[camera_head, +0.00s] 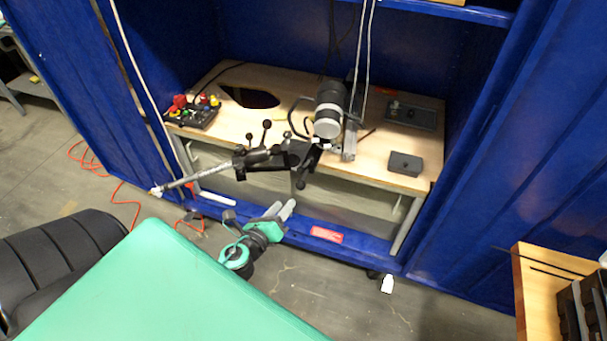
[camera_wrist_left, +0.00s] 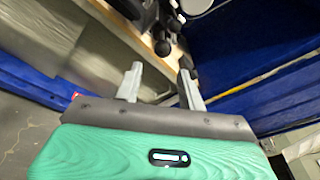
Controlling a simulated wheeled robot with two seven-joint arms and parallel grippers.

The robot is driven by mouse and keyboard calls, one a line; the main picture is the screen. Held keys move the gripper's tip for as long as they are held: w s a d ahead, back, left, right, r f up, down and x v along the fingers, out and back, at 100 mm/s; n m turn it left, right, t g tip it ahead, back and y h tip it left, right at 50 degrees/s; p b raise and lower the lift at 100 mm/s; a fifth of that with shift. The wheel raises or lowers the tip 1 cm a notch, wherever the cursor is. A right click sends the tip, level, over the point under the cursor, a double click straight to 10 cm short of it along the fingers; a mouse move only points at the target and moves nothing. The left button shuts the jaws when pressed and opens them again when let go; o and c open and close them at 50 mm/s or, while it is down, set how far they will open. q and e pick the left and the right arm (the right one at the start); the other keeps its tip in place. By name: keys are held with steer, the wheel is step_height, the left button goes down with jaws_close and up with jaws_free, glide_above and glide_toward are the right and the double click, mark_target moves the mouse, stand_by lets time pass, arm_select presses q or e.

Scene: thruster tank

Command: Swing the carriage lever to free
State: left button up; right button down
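A black carriage assembly (camera_head: 266,158) with several ball-ended handles stands at the front edge of the wooden bench, beside a silver rod. One upright handle has a black ball (camera_head: 266,125); I cannot tell which handle is the carriage lever. My left gripper (camera_head: 284,205) is below and in front of the bench edge, apart from the carriage. In the left wrist view its two fingers (camera_wrist_left: 160,75) are spread with nothing between them, and a black ball knob (camera_wrist_left: 162,48) shows beyond them. My right gripper is not in view.
A black and silver cylinder unit (camera_head: 329,112) stands behind the carriage. The wooden bench (camera_head: 375,150) holds a small grey box (camera_head: 405,164) at right and a control box (camera_head: 192,112) with coloured buttons at left. Blue walls enclose both sides. Thin cables hang above.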

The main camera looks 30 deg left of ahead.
arm_select(q)
steer(key=r+m, duration=0.1)
steer(key=m, duration=0.4)
steer(key=m+t+p, duration=0.1)
steer(key=m, duration=0.2)
glide_toward(303, 167)
steer(key=w+f, duration=0.1)
steer(key=w, duration=0.6)
steer(key=w+a+p, duration=0.1)
steer(key=w, duration=0.1)
steer(key=shift+w+f, duration=0.1)
steer(key=shift+f, duration=0.1)
steer(key=shift+w, duration=0.6)
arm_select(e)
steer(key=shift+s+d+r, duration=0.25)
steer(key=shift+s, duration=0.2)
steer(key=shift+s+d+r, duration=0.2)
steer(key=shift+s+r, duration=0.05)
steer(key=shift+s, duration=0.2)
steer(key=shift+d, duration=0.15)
arm_select(q)
jaws_close()
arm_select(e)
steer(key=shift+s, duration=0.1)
